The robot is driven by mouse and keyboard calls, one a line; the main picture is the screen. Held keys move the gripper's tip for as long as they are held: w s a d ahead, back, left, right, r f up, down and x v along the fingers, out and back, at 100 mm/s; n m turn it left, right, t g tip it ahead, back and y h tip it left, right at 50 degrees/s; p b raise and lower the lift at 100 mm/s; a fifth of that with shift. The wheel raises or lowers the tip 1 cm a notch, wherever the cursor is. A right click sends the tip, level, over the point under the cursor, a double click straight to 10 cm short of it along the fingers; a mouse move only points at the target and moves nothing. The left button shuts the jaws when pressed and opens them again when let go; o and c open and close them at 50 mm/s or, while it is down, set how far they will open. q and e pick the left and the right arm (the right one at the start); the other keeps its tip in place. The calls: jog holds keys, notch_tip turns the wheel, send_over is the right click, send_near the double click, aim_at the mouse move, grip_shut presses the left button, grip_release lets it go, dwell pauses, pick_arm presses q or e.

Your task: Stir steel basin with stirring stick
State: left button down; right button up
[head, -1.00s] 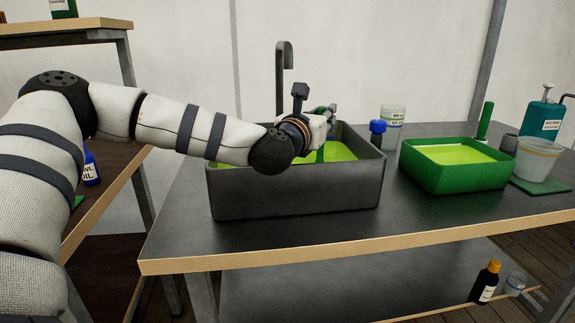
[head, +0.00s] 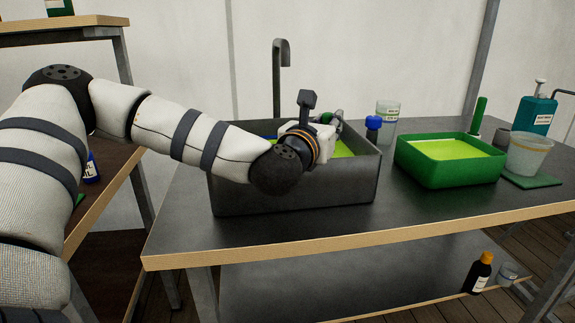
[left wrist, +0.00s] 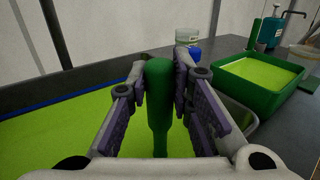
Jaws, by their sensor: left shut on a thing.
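The steel basin (head: 300,190) is a dark grey box on the table, holding yellow-green liquid that also shows in the left wrist view (left wrist: 60,140). My left gripper (left wrist: 160,100) is over the basin and shut on the green stirring stick (left wrist: 158,85). The stick stands roughly upright between the fingers in the left wrist view. Its lower end is hidden there. In the head view my wrist and the basin wall hide most of the stick. My right gripper is not in view.
A green tub (head: 440,175) with yellow-green liquid stands right of the basin. A blue-capped bottle (head: 373,128) and a clear cup (head: 387,115) are close to the basin's right side. A tap (head: 277,80) rises behind it. A bucket (head: 528,153) and teal pump bottle (head: 535,115) stand at far right.

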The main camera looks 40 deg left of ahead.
pick_arm(q)
jog(key=shift+w+d+b, duration=0.95)
jog(key=shift+w+d, duration=1.1)
jog(key=shift+w, duration=0.6)
jog(key=w+a, duration=0.3)
jog(key=a, duration=0.1)
jog(key=shift+w+a+b, duration=0.35)
jog(key=shift+a+b, duration=0.05)
jog(key=shift+b, duration=0.05)
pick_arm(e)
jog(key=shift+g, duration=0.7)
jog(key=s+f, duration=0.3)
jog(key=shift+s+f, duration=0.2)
